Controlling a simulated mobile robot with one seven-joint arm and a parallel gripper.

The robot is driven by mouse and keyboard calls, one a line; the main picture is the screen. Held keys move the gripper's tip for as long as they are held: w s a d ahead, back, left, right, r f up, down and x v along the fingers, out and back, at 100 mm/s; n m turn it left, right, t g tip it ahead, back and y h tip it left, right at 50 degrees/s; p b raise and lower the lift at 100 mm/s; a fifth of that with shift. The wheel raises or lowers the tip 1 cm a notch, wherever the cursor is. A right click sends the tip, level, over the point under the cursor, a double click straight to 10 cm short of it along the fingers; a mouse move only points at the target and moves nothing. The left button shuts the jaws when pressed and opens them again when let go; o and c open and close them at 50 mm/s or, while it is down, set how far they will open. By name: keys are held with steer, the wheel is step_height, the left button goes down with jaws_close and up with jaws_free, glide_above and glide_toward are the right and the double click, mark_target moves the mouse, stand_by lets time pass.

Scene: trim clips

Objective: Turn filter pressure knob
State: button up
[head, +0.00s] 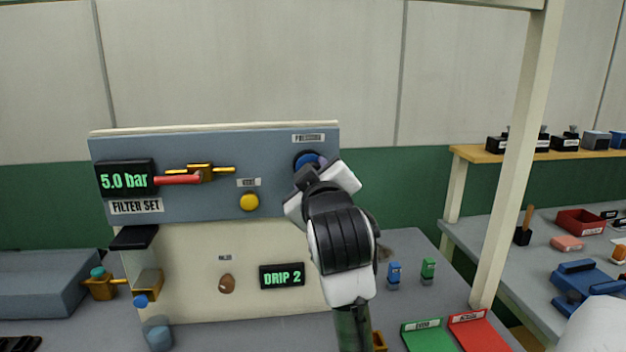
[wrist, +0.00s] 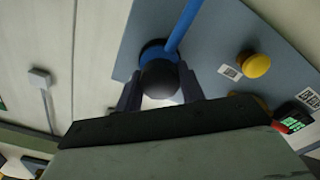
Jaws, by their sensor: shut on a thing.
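The pressure knob (wrist: 160,76) is a dark round cap in front of a blue collar, with a blue pipe running up from it in the wrist view. In the head view only the blue part of the knob (head: 306,159) shows, at the panel's upper right under the label "PRESSURE". My gripper (head: 320,179) covers the rest. In the wrist view, the two fingers of my gripper (wrist: 160,92) sit either side of the dark cap, shut on it. A display (head: 126,179) reads "5.0 bar", above the label "FILTER SET" (head: 136,206).
On the same panel (head: 280,200) are a red-handled valve (head: 178,180) and a yellow button (head: 249,202). A lower display (head: 282,275) reads "DRIP 2". A pale post (head: 515,160) stands to the right. Green (head: 428,338) and red (head: 482,332) trays lie front right.

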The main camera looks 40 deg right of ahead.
steer(key=shift+n, duration=0.3)
steer(key=o, duration=1)
steer(key=shift+c, duration=0.2)
steer(key=shift+s, duration=0.1)
steer(key=b+v, duration=0.3)
steer(key=v, duration=1)
steer(key=shift+s+a+b, duration=0.2)
steer(key=shift+s+b, duration=0.1)
steer(key=shift+b, duration=0.05)
